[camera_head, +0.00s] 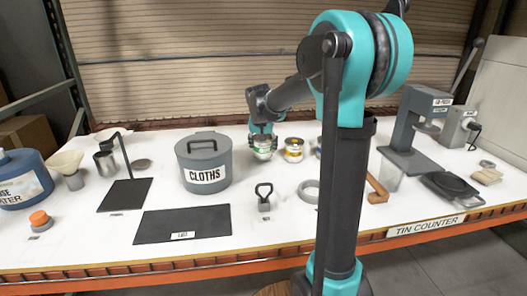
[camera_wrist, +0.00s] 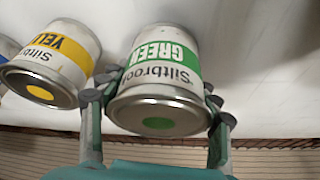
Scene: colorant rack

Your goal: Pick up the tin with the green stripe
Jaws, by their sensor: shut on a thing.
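The tin with the green stripe (camera_head: 264,152) is at the back of the white counter, right of the grey cloths bin. In the wrist view the tin (camera_wrist: 160,65) is upside down, with a green dot on its lid and a green label band. In the wrist view my gripper's fingers (camera_wrist: 158,104) are shut on the tin, one on each side near the lid. I cannot tell whether its base is clear of the counter.
A yellow-striped tin (camera_head: 294,150) stands close to the right of the green one, with a partly hidden blue tin (camera_head: 318,149) beyond. The cloths bin (camera_head: 203,160) is to the left. A tape ring (camera_head: 309,191) and a handled weight (camera_head: 264,199) lie in front.

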